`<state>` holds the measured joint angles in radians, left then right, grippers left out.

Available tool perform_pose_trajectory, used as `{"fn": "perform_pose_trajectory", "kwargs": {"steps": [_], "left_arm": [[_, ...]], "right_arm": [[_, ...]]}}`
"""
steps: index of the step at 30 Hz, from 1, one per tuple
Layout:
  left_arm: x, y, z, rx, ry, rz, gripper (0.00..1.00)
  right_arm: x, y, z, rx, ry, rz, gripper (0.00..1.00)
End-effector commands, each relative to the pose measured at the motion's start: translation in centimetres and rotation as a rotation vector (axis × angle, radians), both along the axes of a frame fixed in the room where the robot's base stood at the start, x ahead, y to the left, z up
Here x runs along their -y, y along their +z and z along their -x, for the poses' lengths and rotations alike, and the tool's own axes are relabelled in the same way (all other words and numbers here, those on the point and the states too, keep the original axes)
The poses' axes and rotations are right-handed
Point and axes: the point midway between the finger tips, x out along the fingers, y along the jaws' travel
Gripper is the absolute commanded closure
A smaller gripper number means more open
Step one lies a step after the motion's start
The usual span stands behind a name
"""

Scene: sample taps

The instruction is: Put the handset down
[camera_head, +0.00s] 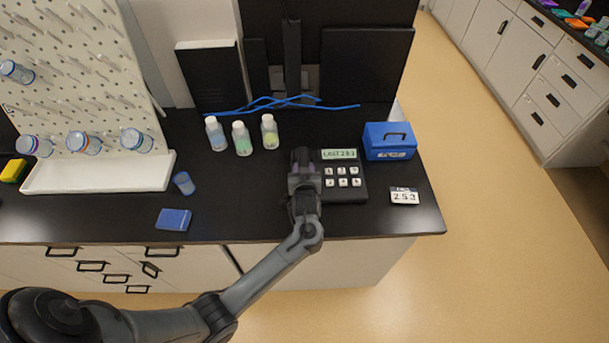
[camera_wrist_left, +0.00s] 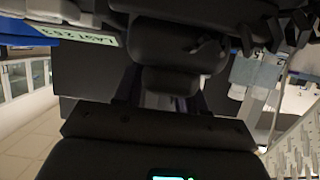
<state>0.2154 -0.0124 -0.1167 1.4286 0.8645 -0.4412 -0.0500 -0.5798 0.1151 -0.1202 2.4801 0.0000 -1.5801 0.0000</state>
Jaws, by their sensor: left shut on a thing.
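A black desk phone (camera_head: 343,181) with pale keys and a green display reading "LAST 253" stands on the dark counter. The dark handset (camera_head: 302,157) is at the phone's left side, its far end showing beyond my left gripper (camera_head: 304,182). My left gripper is shut on the handset and covers much of it. In the left wrist view the black handset (camera_wrist_left: 180,48) fills the upper middle, close to the phone's display (camera_wrist_left: 70,31). I cannot tell whether the handset touches its cradle. My right gripper is not in view.
A blue block (camera_head: 174,220) and small cup (camera_head: 184,183) are left; counter between is clear.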

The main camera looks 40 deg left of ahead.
Motion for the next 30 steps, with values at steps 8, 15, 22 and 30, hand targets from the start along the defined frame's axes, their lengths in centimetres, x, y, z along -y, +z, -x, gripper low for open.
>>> {"fn": "perform_pose_trajectory", "kwargs": {"steps": [8,15,22,30], "left_arm": [[-0.11,-0.59,0.01,0.002,0.001,-0.001,0.95],[-0.08,-1.0,0.01,0.002,0.001,-0.001,0.95],[-0.08,-0.92,0.02,0.0,0.001,-0.001,0.34],[-0.09,-0.68,0.02,0.002,0.001,-0.001,0.34]], "right_arm": [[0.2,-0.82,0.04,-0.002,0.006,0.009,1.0],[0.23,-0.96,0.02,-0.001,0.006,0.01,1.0],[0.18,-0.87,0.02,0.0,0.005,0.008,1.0],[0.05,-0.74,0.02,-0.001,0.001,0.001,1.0]]}}
